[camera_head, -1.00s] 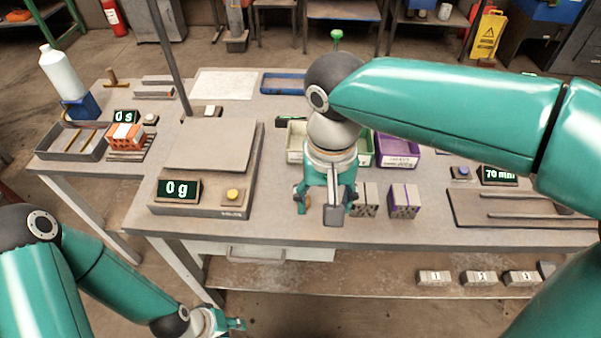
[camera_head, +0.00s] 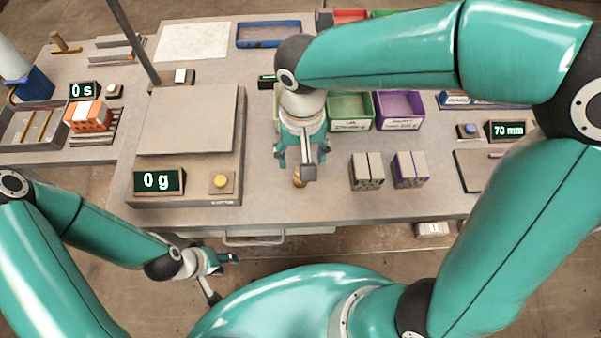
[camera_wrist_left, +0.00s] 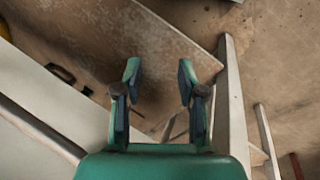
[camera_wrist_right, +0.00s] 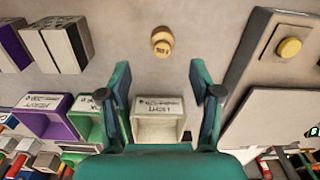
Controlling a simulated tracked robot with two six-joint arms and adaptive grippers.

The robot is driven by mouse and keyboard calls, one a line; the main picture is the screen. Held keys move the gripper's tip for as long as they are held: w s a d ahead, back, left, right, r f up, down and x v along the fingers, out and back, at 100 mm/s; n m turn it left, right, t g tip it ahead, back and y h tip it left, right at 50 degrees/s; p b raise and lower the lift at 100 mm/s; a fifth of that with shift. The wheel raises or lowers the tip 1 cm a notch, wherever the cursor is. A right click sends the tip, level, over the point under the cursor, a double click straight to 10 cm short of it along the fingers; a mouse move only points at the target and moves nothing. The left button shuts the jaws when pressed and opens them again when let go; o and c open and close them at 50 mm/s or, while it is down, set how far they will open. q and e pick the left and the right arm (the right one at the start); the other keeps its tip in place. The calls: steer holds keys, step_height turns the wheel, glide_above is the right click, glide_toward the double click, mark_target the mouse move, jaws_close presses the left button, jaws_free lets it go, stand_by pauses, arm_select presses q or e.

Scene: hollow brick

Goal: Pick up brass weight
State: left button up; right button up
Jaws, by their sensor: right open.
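The brass weight (camera_wrist_right: 162,42) is a small golden knobbed piece standing on the table, beyond my right fingertips and midway between them in the right wrist view. In the head view the brass weight (camera_head: 299,177) shows just below my right gripper (camera_head: 300,160), which partly hides it. My right gripper, also in the right wrist view (camera_wrist_right: 160,82), is open and empty, apart from the weight. My left gripper (camera_head: 224,260) hangs in front of the table's edge. In the left wrist view its fingers (camera_wrist_left: 157,85) are spread with nothing between them.
A scale (camera_head: 190,120) reading 0 g stands left of the weight. Two pairs of grey blocks (camera_head: 367,171) stand to its right. Green (camera_head: 350,124) and purple (camera_head: 420,122) bins stand behind. A brick (camera_head: 88,116) lies at the far left. Bare table surrounds the weight.

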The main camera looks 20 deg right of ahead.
steer(key=shift+a+f+p, duration=0.15)
steer(key=shift+f+p, duration=0.15)
steer(key=shift+f, duration=3.6)
jaws_close()
